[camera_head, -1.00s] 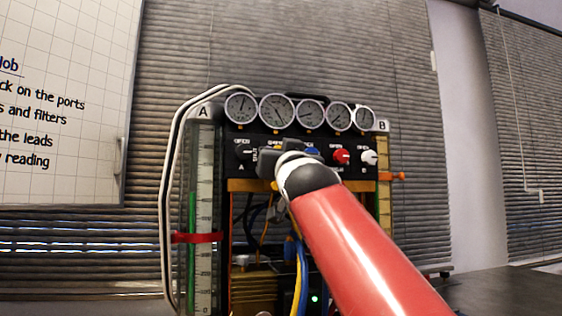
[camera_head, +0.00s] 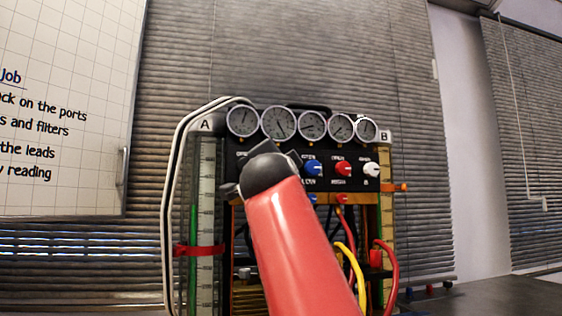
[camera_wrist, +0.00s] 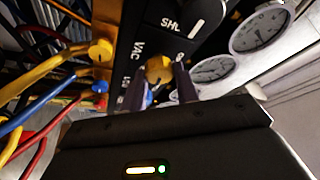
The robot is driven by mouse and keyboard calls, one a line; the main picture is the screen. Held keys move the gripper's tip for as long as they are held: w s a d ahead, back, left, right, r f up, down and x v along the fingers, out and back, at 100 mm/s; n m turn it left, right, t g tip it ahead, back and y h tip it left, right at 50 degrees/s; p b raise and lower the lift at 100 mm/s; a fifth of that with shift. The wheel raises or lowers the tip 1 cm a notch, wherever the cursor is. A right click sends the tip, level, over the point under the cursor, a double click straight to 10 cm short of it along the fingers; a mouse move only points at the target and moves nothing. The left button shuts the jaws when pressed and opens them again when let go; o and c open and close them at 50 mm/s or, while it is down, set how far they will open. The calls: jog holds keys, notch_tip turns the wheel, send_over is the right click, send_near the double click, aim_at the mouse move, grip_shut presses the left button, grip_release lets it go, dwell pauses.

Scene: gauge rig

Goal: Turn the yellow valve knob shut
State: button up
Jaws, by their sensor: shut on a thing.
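The yellow valve knob (camera_wrist: 159,69) is on the black panel (camera_wrist: 125,62) in the wrist view, between the two fingers of my gripper (camera_wrist: 160,86). The fingers are shut on it, one at each side. In the head view my red arm covers the knob and the fingers, so the knob's pointer and the reading cannot be told there. The blue knob (camera_head: 313,168), red knob (camera_head: 344,169) and white knob (camera_head: 371,170) stand in a row to the right of my arm.
Several round gauges (camera_head: 278,124) line the top of the rig. Yellow, blue and red hoses (camera_wrist: 36,78) hang beside the panel's lower ports, close to my gripper. Clear tubes stand at the rig's sides, the left one with a red band (camera_head: 199,250).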

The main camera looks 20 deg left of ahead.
jog(key=shift+r+m+h+p, duration=0.1)
jog(key=shift+m+h+p, duration=0.35)
jog(key=shift+m, duration=0.55)
jog(key=o, duration=1)
jog(key=shift+c, duration=0.2)
jog(key=b+v, duration=0.5)
jog(key=v, duration=0.3)
